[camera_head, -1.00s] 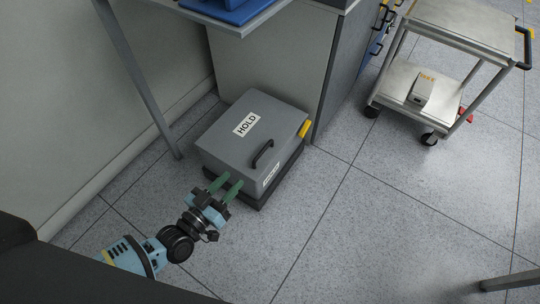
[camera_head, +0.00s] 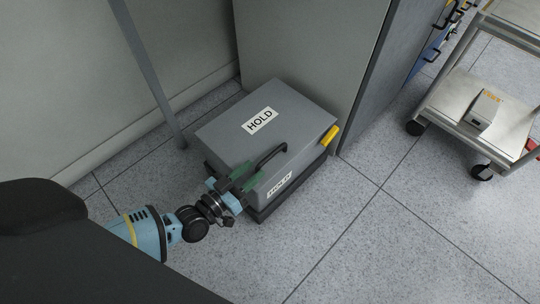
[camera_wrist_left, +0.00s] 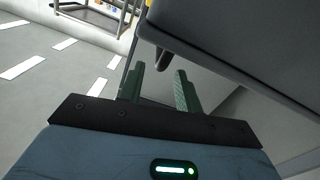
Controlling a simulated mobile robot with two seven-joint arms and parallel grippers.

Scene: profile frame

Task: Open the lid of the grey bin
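The grey bin (camera_head: 300,185) stands on a dark base on the floor, with "HOLD" labels on its top and front. Its lid (camera_head: 290,110) looks shut. A black bar handle (camera_head: 271,157) sits at the lid's front edge. My left gripper (camera_head: 247,177) is at the bin's front left, its green fingers just left of the handle. In the left wrist view the fingers (camera_wrist_left: 159,88) are apart with nothing between them. The handle's dark end (camera_wrist_left: 162,60) shows just beyond them, under the lid's grey underside or edge at upper right. My right gripper is not in view.
A yellow piece (camera_head: 330,136) is on the bin's right side. A metal cart (camera_head: 455,105) stands at the right. The floor in front is clear.

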